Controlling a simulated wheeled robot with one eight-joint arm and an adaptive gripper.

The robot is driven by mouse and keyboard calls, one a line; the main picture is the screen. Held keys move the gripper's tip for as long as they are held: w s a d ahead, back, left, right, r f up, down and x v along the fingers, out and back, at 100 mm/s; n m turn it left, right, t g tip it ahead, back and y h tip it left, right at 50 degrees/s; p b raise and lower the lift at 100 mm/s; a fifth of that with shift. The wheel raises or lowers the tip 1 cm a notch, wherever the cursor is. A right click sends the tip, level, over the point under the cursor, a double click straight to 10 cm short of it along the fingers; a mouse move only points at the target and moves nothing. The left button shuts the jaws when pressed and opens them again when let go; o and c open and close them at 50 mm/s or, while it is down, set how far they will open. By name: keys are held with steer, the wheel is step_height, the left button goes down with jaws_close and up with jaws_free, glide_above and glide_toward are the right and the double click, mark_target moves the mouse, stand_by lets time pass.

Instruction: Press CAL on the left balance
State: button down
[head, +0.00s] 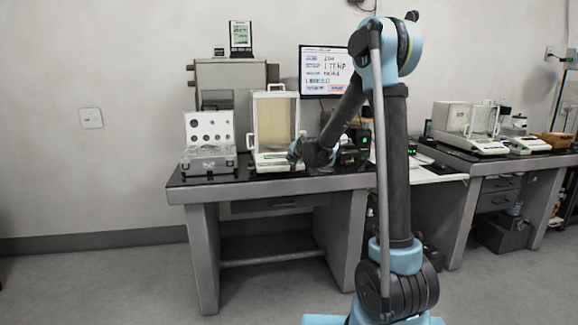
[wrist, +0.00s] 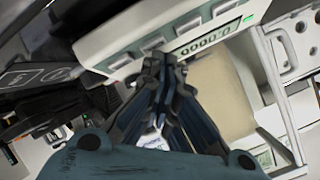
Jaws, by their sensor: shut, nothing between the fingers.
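The left balance (head: 277,120) stands on the left table with its tall glass draft shield closed in front. In the wrist view its pale front panel (wrist: 118,42) shows rotated, with a lit green display (wrist: 208,40) that seems to read 0.0000. My gripper (head: 297,158) is at the front right of this balance. In the wrist view my gripper (wrist: 163,62) is shut and empty, its fingertips at the panel's edge beside the display. I cannot tell whether they touch a key. No CAL label is readable; the fingers may hide part of the keys.
An open case of weights (head: 208,150) stands left of the balance. A monitor (head: 325,72) is behind it, and small dark devices with green lights (head: 364,140) are to the right. Another balance (head: 465,128) stands on the right table. Floor at the front left is clear.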

steer(key=shift+w+f, duration=0.1)
steer(key=shift+f, duration=0.25)
stand_by(0.7)
steer(key=shift+r, duration=0.15)
stand_by(0.3)
steer(key=shift+s+r, duration=0.25)
steer(key=shift+r, duration=0.35)
steer(key=shift+s+d+r, duration=0.1)
steer(key=shift+s+r, duration=0.2)
steer(key=shift+r, duration=0.5)
steer(key=shift+s+d+r, duration=0.1)
steer(key=shift+s+r, duration=0.15)
steer(key=shift+r, duration=0.5)
steer(key=shift+s+d+r, duration=0.1)
steer(key=shift+s+r, duration=0.2)
steer(key=shift+r, duration=0.5)
